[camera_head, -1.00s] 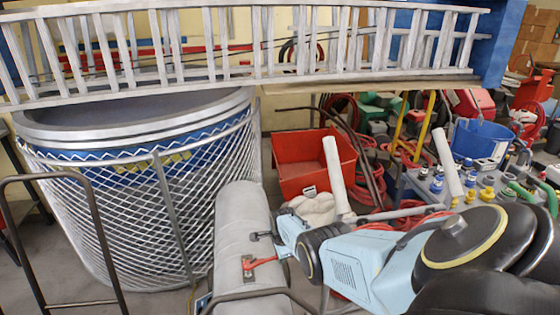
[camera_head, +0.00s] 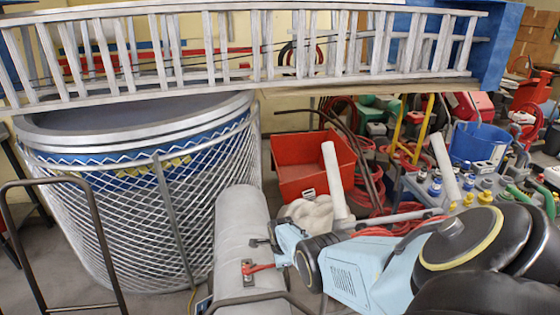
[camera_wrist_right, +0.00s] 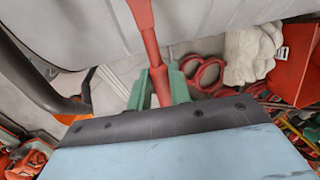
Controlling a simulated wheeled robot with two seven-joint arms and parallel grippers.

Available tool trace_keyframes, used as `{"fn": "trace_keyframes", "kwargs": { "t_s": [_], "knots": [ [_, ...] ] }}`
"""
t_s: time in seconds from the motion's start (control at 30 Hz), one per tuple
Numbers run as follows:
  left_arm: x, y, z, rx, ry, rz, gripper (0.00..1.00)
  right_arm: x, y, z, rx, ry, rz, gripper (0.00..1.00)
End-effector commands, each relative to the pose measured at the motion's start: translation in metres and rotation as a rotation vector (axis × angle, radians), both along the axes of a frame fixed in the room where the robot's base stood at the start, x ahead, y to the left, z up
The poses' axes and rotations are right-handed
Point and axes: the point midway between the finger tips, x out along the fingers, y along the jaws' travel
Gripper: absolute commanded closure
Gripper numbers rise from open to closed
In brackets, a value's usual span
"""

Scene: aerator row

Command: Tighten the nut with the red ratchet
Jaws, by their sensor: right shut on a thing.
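The red ratchet (camera_head: 262,267) lies on top of the grey cylindrical tank (camera_head: 240,222), its head on a small dark plate (camera_head: 247,268). The nut cannot be made out; the ratchet head covers that spot. My right gripper (camera_head: 276,263) is at the free end of the ratchet's handle. In the right wrist view, the green fingers of my right gripper (camera_wrist_right: 160,88) close around the red ratchet handle (camera_wrist_right: 150,45), and the ratchet's head is out of frame at the top. My left gripper is not in view.
A wire-mesh drum (camera_head: 130,200) stands to the left under a metal ladder (camera_head: 250,60). Behind the tank are a red bin (camera_head: 305,170), white gloves (camera_head: 318,213) and a white tube (camera_head: 333,178). A dark handrail (camera_head: 95,225) stands at front left.

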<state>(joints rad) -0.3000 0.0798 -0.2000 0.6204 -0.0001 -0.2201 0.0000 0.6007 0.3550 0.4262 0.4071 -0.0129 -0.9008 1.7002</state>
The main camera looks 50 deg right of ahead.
Motion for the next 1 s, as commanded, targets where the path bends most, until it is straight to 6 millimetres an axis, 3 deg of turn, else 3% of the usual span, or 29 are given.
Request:
{"fn": "trace_keyframes", "kwargs": {
  "t_s": [0.07,0.37,1.0],
  "knots": [
    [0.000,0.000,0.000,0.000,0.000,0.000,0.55,0.001,0.000,0.001,-0.001,-0.002,0.000,1.00],
    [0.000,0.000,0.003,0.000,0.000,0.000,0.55,0.001,0.000,0.004,-0.001,-0.002,0.000,1.00],
    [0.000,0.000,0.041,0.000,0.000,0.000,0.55,0.000,0.000,0.042,-0.001,-0.001,0.000,1.00]
  ]
}}
